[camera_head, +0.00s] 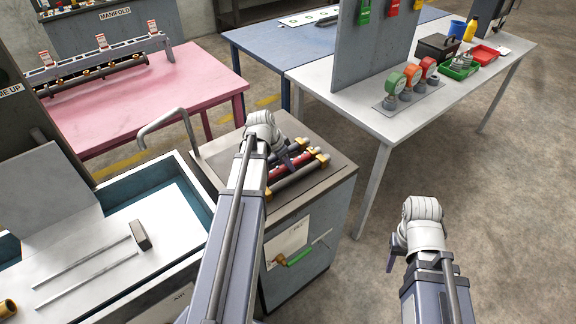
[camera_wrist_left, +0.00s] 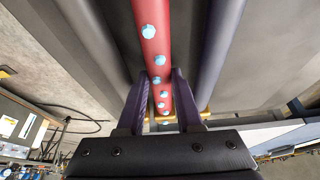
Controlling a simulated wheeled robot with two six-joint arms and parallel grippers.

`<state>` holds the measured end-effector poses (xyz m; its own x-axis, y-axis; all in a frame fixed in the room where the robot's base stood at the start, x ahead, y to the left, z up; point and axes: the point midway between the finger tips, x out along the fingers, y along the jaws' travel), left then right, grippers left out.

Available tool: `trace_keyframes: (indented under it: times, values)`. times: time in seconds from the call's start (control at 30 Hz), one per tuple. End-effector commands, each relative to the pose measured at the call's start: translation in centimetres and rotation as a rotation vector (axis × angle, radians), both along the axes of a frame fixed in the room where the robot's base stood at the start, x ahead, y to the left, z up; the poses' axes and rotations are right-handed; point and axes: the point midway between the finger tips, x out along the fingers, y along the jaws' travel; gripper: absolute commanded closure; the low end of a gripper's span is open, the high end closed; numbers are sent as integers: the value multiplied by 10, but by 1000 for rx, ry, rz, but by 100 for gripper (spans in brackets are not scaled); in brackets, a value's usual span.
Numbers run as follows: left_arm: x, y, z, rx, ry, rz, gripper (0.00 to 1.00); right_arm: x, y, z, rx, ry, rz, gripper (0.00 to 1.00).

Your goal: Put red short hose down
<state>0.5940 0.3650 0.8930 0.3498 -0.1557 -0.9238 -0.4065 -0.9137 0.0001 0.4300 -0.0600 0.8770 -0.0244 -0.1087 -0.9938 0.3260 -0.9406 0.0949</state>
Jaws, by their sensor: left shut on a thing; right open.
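The red short hose (camera_head: 284,166) is on or just above the cart top, among darker hoses with brass ends; I cannot tell whether it touches the top. In the left wrist view the red hose (camera_wrist_left: 153,38) has light blue spots and runs between the two fingers. My left gripper (camera_head: 291,158) is shut on it; its fingers (camera_wrist_left: 159,105) flank the hose in the wrist view. The arm hides part of the hose. My right gripper (camera_head: 394,254) is open and empty, over the floor to the right of the cart.
Grey hoses (camera_head: 300,180) lie beside the red one on the cart top (camera_head: 331,177). A sink (camera_head: 175,190) with a metal tap stands left. A pink table (camera_head: 180,88) is behind it. A white bench (camera_head: 440,110) with gauges and trays stands right. Floor in front right is clear.

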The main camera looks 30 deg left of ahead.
Motion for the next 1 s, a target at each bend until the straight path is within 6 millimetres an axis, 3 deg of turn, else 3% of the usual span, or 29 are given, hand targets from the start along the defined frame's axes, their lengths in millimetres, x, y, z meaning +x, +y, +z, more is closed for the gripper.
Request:
trace_keyframes:
  times: [0.37, 0.8, 1.0]
  values:
    - [0, 0, 15, 0, 0, 0, 100, 0, 0, 15, 0, 0, 0, 50]
    - [0, 0, 79, 0, 0, 0, 100, 0, 0, 79, 0, 0, 0, 50]
    - [0, 0, 99, 0, 0, 0, 100, 0, 0, 99, 0, 0, 0, 50]
